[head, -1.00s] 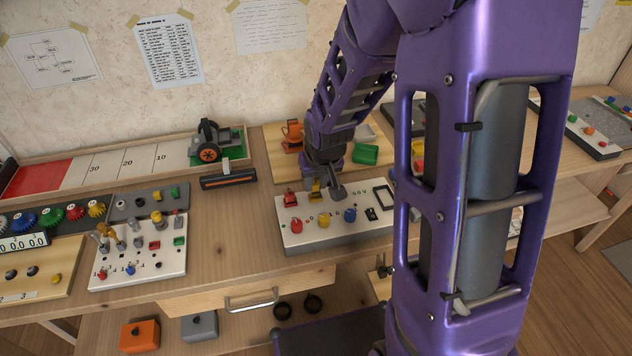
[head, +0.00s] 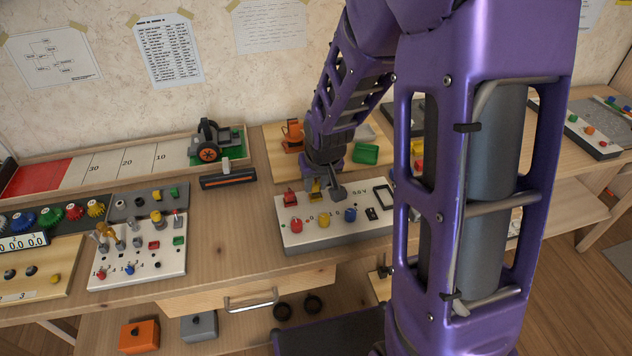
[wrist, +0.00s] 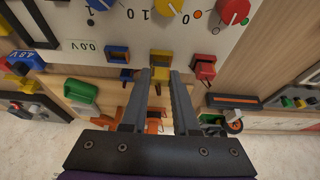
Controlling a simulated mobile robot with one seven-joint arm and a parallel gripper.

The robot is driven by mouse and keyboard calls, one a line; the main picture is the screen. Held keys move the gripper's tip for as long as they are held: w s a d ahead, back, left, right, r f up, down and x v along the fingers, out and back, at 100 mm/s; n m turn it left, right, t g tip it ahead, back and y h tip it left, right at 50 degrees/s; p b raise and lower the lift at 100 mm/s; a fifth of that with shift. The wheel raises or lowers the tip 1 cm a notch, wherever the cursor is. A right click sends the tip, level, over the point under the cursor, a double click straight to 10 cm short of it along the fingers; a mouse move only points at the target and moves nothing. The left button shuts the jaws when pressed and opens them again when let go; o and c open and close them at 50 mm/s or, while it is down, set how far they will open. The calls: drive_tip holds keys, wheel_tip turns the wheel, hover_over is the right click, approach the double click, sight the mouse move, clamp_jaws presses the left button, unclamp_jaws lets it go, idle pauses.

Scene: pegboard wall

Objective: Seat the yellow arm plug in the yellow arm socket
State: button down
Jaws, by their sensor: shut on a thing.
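The yellow arm plug (wrist: 160,74) shows as a small yellow piece between my fingertips in the wrist view. My gripper (wrist: 160,79) is shut on it, at the edge of the white panel. A yellow frame (wrist: 160,54), which looks like the yellow arm socket, sits on the panel edge right at the fingertips. I cannot tell whether the plug is fully in it. In the head view my gripper (head: 325,187) is low over the panel's back edge, with yellow (head: 314,186) at its left finger. The fingers hide part of the socket.
The white panel (head: 300,241) carries red, yellow and blue knobs. A red piece (wrist: 205,67) and a blue frame (wrist: 118,53) flank the yellow frame closely. A green block (head: 365,154) and an orange model (head: 292,136) stand behind.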

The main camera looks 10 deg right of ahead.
sight(316, 186)
drive_tip(key=shift+f+b, duration=0.35)
drive_tip(key=shift+f, duration=0.35)
drive_tip(key=c, duration=0.6)
unclamp_jaws()
drive_tip(key=shift+r+p, duration=2)
drive_tip(key=shift+r, duration=0.55)
drive_tip(key=shift+s, duration=0.1)
